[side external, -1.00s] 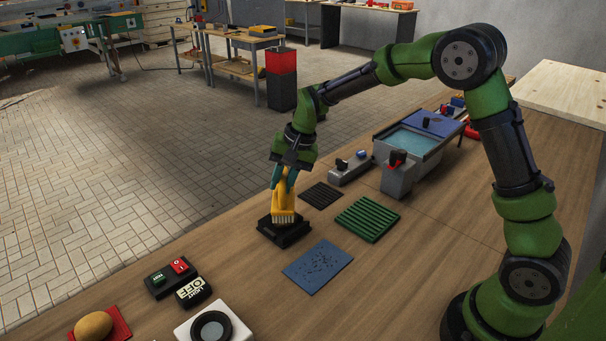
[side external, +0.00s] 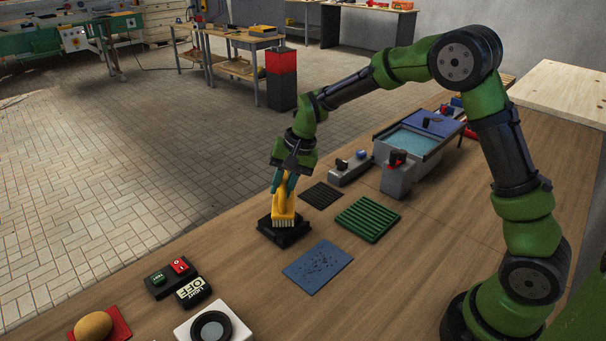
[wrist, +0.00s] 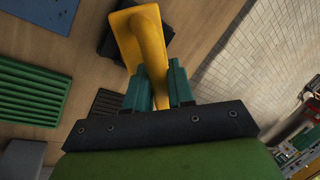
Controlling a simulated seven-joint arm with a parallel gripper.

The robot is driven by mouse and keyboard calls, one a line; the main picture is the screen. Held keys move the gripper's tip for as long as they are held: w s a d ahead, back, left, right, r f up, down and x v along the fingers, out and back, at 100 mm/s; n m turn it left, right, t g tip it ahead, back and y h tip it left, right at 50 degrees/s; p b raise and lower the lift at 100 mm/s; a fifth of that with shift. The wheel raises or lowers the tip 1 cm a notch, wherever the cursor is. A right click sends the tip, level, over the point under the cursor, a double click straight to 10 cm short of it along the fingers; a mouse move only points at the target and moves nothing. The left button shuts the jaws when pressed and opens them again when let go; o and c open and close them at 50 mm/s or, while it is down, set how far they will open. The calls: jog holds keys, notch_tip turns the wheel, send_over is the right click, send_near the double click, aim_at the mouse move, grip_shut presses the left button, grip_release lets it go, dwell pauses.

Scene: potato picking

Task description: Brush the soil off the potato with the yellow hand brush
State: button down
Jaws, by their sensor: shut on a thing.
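The yellow hand brush (side external: 284,205) stands upright at the black holder (side external: 284,234), its pale bristles facing down. Whether the bristles touch the holder is hard to tell. My gripper (side external: 285,184) points down from above and is shut on the brush's handle. In the wrist view the green fingers (wrist: 160,88) clasp the yellow handle (wrist: 143,40) from both sides. The potato (side external: 93,326) lies on a red mat (side external: 121,324) at the lower left of the side view, well apart from my gripper. Soil on the potato is too small to make out.
A blue mat with dark crumbs (side external: 318,267), a green ribbed mat (side external: 367,219) and a dark mat (side external: 321,195) lie right of the holder. A switch box (side external: 168,279), a label block (side external: 193,291) and a white round-topped device (side external: 212,328) stand near the potato. A water basin (side external: 412,143) is behind.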

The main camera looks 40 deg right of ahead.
jog(key=shift+f, duration=0.2)
dwell(0.3)
jog(key=shift+s+a, duration=0.7)
jog(key=shift+w+d+f, duration=0.1)
jog(key=shift+w+d, duration=1.3)
jog(key=shift+s+a+f, duration=0.1)
jog(key=shift+s+a, duration=1.35)
jog(key=shift+s, duration=0.05)
jog(key=shift+w+d, duration=0.45)
jog(key=shift+w+d+r, duration=0.15)
jog(key=shift+w+d, duration=0.35)
jog(key=shift+w, duration=0.05)
jog(key=shift+w+d+r, duration=0.15)
jog(key=shift+w+d, duration=0.35)
jog(key=shift+s+a+f, duration=0.1)
jog(key=shift+s+a, duration=1.3)
jog(key=shift+w+d+f, duration=0.2)
jog(key=shift+w+d, duration=1.15)
jog(key=shift+d, duration=0.05)
